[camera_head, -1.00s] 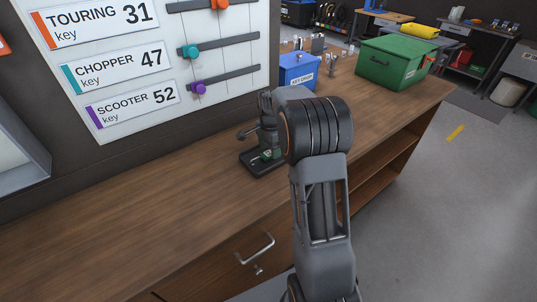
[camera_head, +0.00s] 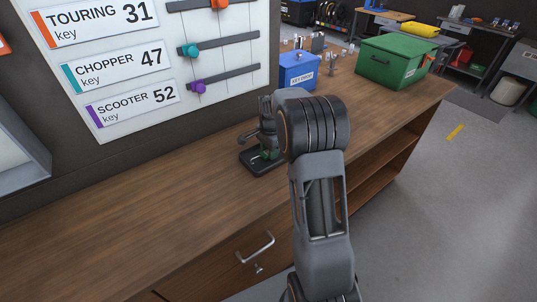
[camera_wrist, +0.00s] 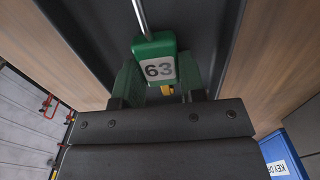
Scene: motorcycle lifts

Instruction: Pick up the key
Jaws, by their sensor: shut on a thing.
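The key has a green head with a white label reading 63 (camera_wrist: 158,70) and a thin metal shaft pointing up in the wrist view. My gripper (camera_wrist: 157,84) is shut on the green head, one dark green finger on each side. The shaft lies over a dark surface. In the head view, a black bench machine (camera_head: 258,163) with a side lever stands on the wooden bench, and some green shows low on it. My arm hides part of that machine, and the key is not clear in this view.
The wooden bench (camera_head: 150,205) has clear room at left. Behind the machine stand a blue key box (camera_head: 298,72) and a green metal box (camera_head: 392,68). A wall board (camera_head: 130,75) lists touring, chopper and scooter keys. The blue box also shows in the wrist view (camera_wrist: 283,153).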

